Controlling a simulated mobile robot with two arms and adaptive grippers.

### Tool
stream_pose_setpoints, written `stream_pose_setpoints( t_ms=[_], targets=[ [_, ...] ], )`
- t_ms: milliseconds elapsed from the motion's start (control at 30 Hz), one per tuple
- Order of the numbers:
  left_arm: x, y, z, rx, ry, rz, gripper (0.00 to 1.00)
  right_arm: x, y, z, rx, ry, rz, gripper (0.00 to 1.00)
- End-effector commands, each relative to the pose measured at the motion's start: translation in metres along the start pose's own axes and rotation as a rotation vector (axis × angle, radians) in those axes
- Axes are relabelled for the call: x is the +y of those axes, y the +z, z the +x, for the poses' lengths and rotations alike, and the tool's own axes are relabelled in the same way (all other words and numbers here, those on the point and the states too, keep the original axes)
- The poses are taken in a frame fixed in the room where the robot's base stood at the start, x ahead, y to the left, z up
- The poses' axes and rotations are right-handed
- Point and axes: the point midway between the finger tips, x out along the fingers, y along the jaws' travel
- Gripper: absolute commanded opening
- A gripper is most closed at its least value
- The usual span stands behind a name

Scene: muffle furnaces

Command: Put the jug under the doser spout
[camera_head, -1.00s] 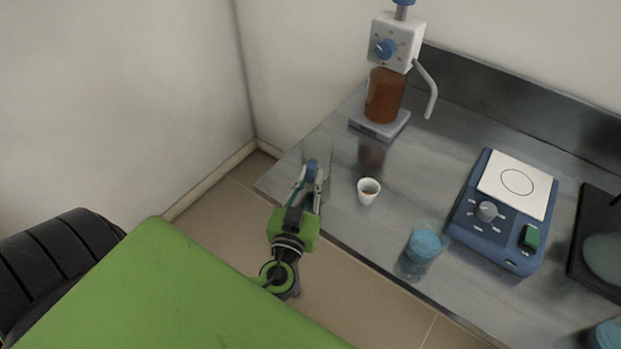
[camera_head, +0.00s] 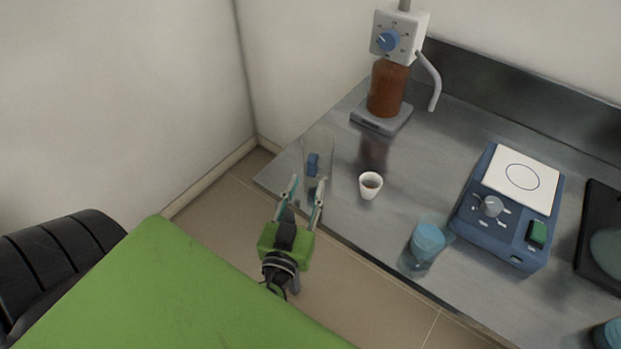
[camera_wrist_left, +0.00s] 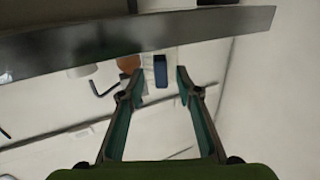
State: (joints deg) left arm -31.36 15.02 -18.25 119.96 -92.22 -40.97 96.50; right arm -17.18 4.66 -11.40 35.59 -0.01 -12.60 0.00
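The jug (camera_head: 319,143) is clear and hard to make out, with a blue handle (camera_head: 313,164). It stands upright near the left front corner of the steel bench. My left gripper (camera_head: 306,183) is open, its fingers pointing at the handle from the front, apparently short of it. In the left wrist view the blue handle (camera_wrist_left: 161,71) shows between the open fingertips (camera_wrist_left: 158,74). The doser (camera_head: 400,38) has a white head with a blue dial over an amber bottle. Its bent spout (camera_head: 432,85) hangs at the right over bare bench. My right gripper is not in view.
A small white cup (camera_head: 370,186) with dark contents stands right of the jug. A blue-lidded clear container (camera_head: 427,240) stands at the front edge. A blue hotplate device (camera_head: 505,207) is to the right. The wall (camera_head: 150,90) is at the left.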

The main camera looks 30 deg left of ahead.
Motion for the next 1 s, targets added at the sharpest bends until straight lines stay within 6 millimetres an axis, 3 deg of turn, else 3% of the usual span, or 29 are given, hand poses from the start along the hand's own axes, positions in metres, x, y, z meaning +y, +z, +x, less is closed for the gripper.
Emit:
stream_pose_setpoints(
  t_ms=[33,200,400,1000],
  targets=[
    [-0.001,0.006,-0.012,-0.004,-0.001,-0.002,0.31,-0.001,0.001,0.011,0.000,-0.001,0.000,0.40],
    [-0.001,0.004,-0.044,-0.003,-0.001,-0.002,0.31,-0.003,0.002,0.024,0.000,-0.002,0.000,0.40],
    [0.000,0.002,-0.066,-0.001,0.000,-0.001,0.31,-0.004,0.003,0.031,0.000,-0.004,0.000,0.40],
    [0.000,-0.001,-0.069,0.001,-0.001,-0.001,0.31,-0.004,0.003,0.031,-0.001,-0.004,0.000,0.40]
  ],
)
